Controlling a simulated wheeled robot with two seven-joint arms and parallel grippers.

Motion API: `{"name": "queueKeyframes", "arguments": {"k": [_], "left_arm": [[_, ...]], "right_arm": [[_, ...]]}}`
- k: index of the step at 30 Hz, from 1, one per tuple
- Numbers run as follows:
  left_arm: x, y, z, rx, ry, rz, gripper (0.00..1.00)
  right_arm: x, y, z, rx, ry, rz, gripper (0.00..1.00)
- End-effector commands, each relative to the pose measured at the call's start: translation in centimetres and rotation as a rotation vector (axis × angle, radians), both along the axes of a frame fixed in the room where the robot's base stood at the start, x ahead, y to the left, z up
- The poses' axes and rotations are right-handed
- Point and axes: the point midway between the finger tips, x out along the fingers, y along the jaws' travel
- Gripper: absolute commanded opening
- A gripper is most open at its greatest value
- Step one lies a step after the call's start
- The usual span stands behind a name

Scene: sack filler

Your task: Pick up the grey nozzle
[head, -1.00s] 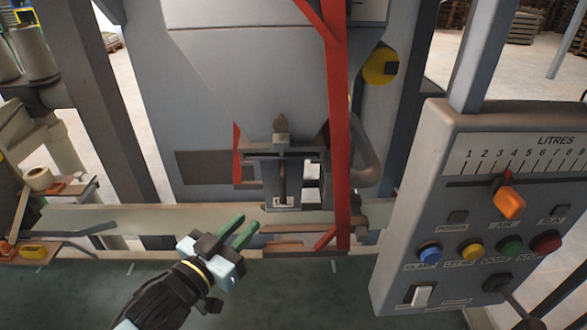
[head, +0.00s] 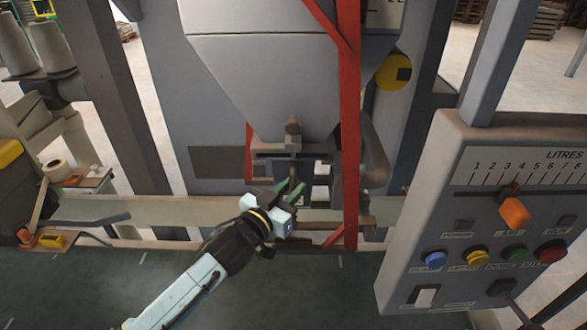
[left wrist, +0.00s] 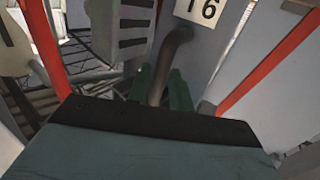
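A grey spout (head: 308,170) hangs under the hopper in the head view; I cannot tell for sure that it is the grey nozzle. My left gripper (head: 291,188) is in front of its lower part and hides some of it. The green fingers are apart, and I see nothing held. In the left wrist view the fingers (left wrist: 160,92) also stand apart, with a bent grey-brown pipe (left wrist: 166,58) showing between them. Whether the pipe is between the fingers or behind them is unclear. My right gripper is not in view.
A red post (head: 347,120) stands just right of the left gripper. The grey hopper (head: 265,75) is above. A control panel (head: 470,225) with coloured buttons is at the right. A rail (head: 150,210) runs low behind my arm. Dark floor lies in front.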

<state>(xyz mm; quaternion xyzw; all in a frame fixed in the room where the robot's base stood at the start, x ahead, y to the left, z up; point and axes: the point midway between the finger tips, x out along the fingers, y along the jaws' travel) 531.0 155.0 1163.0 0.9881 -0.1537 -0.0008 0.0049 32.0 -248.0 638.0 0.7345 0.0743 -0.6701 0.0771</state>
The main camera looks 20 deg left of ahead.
Motion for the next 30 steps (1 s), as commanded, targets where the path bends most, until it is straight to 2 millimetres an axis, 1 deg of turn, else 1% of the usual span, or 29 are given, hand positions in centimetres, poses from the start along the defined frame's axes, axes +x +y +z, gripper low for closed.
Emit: {"name": "queueKeyframes", "arguments": {"k": [1, 3, 10, 11, 15, 16, 30], "left_arm": [[0.51, -0.19, 0.08, 0.0, 0.0, -0.001, 0.22], [0.82, -0.31, 0.0, 0.0, 0.001, -0.001, 0.22], [0.93, -0.34, -0.07, 0.001, 0.001, -0.001, 0.22], [0.92, -0.34, -0.07, 0.001, 0.001, -0.001, 0.19], [0.91, -0.33, -0.07, 0.001, 0.001, -0.001, 0.01], [0.91, -0.33, -0.07, 0.001, 0.001, -0.001, 0.0], [0.94, -0.32, 0.18, 0.001, -0.004, -0.001, 0.0]], "right_arm": [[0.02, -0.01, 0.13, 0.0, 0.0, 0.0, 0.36], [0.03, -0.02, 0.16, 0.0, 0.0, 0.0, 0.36], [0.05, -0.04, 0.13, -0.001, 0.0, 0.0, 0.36], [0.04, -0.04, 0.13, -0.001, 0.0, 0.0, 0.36], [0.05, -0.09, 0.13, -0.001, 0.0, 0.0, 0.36], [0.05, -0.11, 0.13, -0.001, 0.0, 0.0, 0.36], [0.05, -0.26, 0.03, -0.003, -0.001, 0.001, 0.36]]}}
